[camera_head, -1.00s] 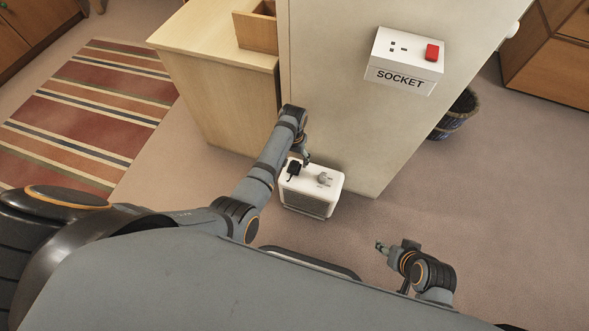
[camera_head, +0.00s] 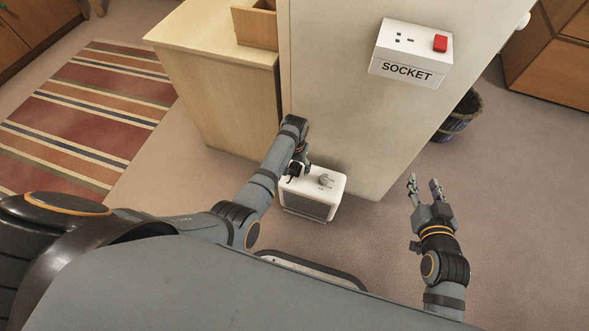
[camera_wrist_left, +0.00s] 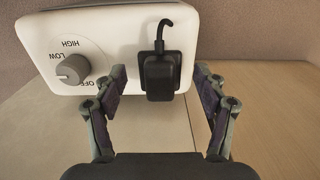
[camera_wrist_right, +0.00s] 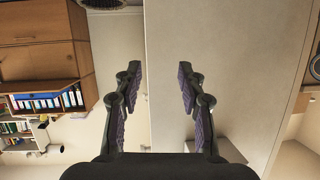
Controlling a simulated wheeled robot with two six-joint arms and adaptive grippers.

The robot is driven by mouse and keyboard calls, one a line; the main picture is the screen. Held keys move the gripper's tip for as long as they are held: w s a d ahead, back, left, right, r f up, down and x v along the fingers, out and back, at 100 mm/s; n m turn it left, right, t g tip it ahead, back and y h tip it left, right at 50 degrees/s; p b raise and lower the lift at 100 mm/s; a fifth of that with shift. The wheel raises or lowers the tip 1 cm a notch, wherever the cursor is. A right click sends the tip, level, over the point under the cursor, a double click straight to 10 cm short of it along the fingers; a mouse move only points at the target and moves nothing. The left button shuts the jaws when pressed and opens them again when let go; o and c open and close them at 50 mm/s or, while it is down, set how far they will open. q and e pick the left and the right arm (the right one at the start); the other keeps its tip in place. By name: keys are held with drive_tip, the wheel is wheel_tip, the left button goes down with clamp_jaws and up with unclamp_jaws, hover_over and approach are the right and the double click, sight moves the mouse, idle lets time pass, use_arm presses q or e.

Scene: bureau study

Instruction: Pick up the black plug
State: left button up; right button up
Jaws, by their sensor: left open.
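The black plug (camera_wrist_left: 160,77) with its short cord lies on top of the white heater (camera_wrist_left: 105,25), beside the grey dial, in the left wrist view. My left gripper (camera_wrist_left: 160,88) is open, with one finger on each side of the plug; I cannot tell whether they touch it. In the head view my left gripper (camera_head: 298,168) is over the left part of the heater (camera_head: 312,195) and mostly hides the plug. My right gripper (camera_head: 424,188) is open and empty, to the right of the heater. Its spread fingers also show in the right wrist view (camera_wrist_right: 159,90).
A white box labelled SOCKET (camera_head: 412,52), with a red switch, is fixed on the pale cabinet panel (camera_head: 340,110) behind the heater. A wooden desk (camera_head: 205,60) stands left, a dark basket (camera_head: 460,118) right. The carpet around the right gripper is clear.

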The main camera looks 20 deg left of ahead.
use_arm(q)
drive_tip(key=shift+f, duration=0.1)
drive_tip(key=c, duration=1.3)
use_arm(e)
drive_tip(key=shift+w+r+t, duration=0.25)
drive_tip(key=shift+r+t, duration=0.05)
drive_tip(key=shift+r, duration=0.25)
use_arm(q)
drive_tip(key=shift+o, duration=0.2)
